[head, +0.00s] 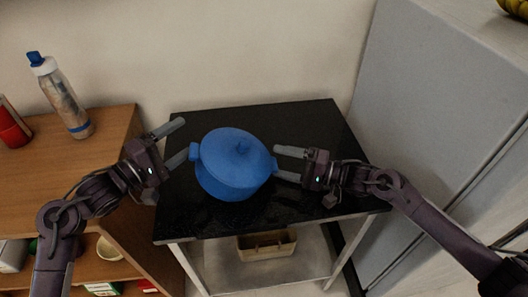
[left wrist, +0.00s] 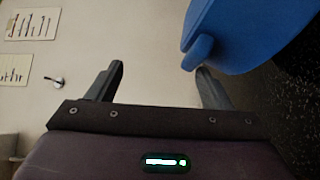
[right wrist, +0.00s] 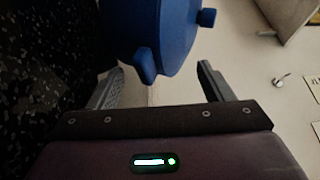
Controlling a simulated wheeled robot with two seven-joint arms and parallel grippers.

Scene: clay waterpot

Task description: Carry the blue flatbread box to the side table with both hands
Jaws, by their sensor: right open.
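The blue flatbread box (head: 228,178) is a round lidded pot with a knob on top and a handle on each side. It stands upright on a black-topped table (head: 310,125). My left gripper (head: 181,139) is open at its left handle; in the left wrist view that handle (left wrist: 197,52) is close to the right finger. My right gripper (head: 276,161) is open at the right side; in the right wrist view the other handle (right wrist: 145,66) is at the fingertips, nearer the left finger. Neither gripper is shut on it. Whether any finger touches it is unclear.
A wooden shelf unit (head: 75,160) at the left bears a bottle (head: 64,98) and a red can (head: 12,125). A beige tray (head: 266,246) lies on the table's lower shelf. A grey cabinet (head: 420,95) stands at the right. The black top is otherwise clear.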

